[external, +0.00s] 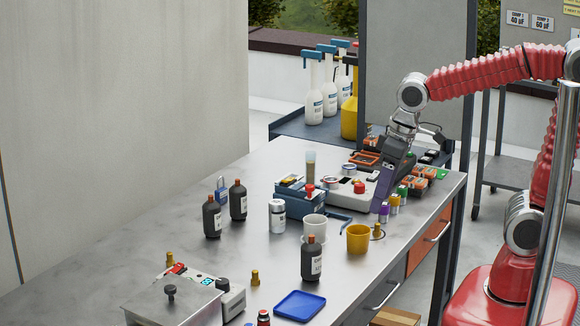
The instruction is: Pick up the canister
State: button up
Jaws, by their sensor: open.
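A silver canister (277,215) with a pale label stands upright on the metal bench (110,240), left of a white cup. I cannot see anything between the jaws.
Dark bottles (313,260), a white cup (314,228) and a yellow cup (358,238) crowd the middle. A blue toolbox (299,200) and a pale instrument (345,190) stand behind. A blue tray (300,305) lies in front. The bench's left part is clear.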

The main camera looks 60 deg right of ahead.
aim_at(311, 236)
jog(key=w+a+m+g, duration=0.1)
jog(key=w+a, duration=0.3)
jog(key=w+a+m, duration=0.2)
jog(key=w+a, duration=0.2)
jog(key=a, duration=0.1)
jog(key=w+a+m+g, duration=0.1)
jog(key=w+a+m, duration=0.1)
jog(key=w+a, duration=0.1)
jog(key=shift+w+a+r+g+h, duration=0.2)
jog(key=shift+w+a+g+h, duration=0.15)
jog(key=shift+a, duration=0.35)
jog(key=shift+s+d+r+m, duration=0.15)
jog(key=shift+s+r+m, duration=0.05)
jog(key=shift+m, duration=0.7)
jog(key=shift+f, duration=4.3)
jog(key=shift+s+f, duration=0.15)
jog(key=shift+f, duration=2.5)
